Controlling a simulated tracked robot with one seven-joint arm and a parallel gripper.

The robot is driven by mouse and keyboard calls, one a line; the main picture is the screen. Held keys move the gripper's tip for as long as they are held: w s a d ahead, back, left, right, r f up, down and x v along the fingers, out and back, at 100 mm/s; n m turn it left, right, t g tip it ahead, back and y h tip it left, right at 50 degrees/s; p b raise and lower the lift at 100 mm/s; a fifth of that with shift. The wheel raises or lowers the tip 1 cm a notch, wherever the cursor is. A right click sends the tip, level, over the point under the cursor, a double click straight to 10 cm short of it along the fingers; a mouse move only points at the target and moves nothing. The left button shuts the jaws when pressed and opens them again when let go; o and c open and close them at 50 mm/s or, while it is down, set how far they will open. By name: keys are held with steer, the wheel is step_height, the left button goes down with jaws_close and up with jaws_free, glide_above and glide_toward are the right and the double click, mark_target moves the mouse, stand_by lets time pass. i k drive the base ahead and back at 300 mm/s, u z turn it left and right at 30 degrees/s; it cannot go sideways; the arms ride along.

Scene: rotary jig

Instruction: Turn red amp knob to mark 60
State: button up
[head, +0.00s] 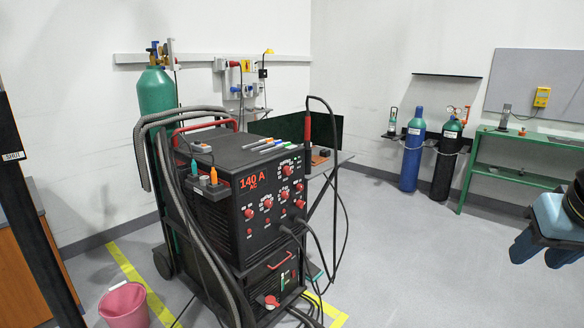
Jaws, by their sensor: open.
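The black welding machine (262,222) stands on a wheeled cart left of centre. Its angled front panel carries several red knobs, among them an upper one (286,170), a middle one (268,203) and a left one (249,213). I cannot tell which is the amp knob, and the scale marks are too small to read. A red display (254,182) reads 140 A. My gripper (541,254) is at the right edge, with two blue fingers apart and pointing down. It is open, empty and far right of the panel, touching nothing.
Thick hoses run down the left side. A pink bucket (125,305) stands at lower left. Grey floor (425,265) is clear between machine and gripper.

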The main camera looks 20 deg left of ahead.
mark_target(287, 170)
steer(key=u, duration=0.3)
steer(key=i, duration=0.75)
steer(key=u, duration=0.55)
steer(key=k, duration=0.55)
steer(key=u, duration=0.25)
steer(key=i, duration=0.55)
steer(key=z, duration=0.1)
